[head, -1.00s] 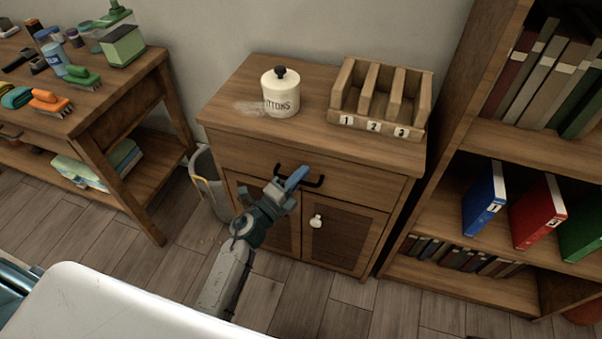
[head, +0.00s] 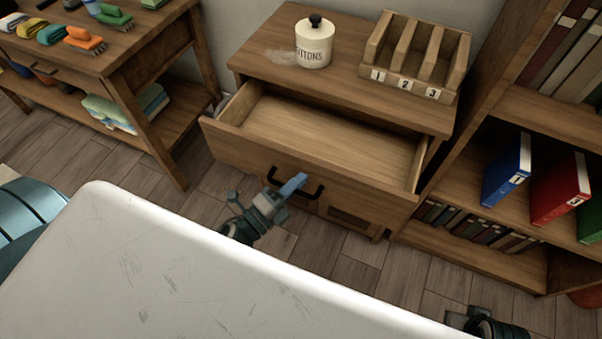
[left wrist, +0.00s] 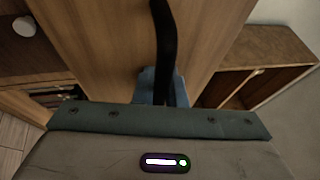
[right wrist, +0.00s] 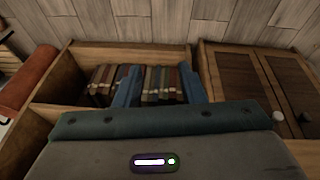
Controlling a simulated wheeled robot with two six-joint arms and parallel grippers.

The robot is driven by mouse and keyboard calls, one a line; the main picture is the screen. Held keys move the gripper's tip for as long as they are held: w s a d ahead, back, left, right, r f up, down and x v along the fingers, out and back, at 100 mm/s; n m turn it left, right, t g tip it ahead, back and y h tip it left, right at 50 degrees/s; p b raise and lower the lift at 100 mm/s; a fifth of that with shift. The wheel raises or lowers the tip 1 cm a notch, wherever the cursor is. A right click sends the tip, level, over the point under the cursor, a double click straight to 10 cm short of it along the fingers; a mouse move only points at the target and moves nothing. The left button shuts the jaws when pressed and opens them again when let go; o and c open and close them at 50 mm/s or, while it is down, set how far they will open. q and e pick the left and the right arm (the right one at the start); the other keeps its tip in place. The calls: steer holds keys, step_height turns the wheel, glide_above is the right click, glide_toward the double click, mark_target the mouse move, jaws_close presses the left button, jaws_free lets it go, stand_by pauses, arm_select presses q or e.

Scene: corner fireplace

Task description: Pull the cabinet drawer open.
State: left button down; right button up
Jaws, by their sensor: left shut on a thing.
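The cabinet (head: 345,75) is wooden, and its drawer (head: 320,133) stands well out, with its bare bottom showing. The black bar handle (head: 314,192) is on the drawer front. My left gripper (head: 292,185) is at the handle's left part and shut on it. In the left wrist view the dark handle (left wrist: 163,40) runs between the blue fingers (left wrist: 160,88), against the wooden drawer front. My right gripper (right wrist: 158,88) is open and empty in the right wrist view, its blue fingers apart, with bookshelf books beyond.
A jar (head: 314,42) and a numbered wooden organizer (head: 415,58) stand on the cabinet top. A bookshelf (head: 470,250) with binders is close on the right. A workbench (head: 150,45) with brushes and cloths is on the left. Plank floor (head: 350,270) lies in front.

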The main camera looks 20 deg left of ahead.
steer(key=shift+r, duration=0.1)
arm_select(q)
steer(key=c, duration=1.5)
jaws_free()
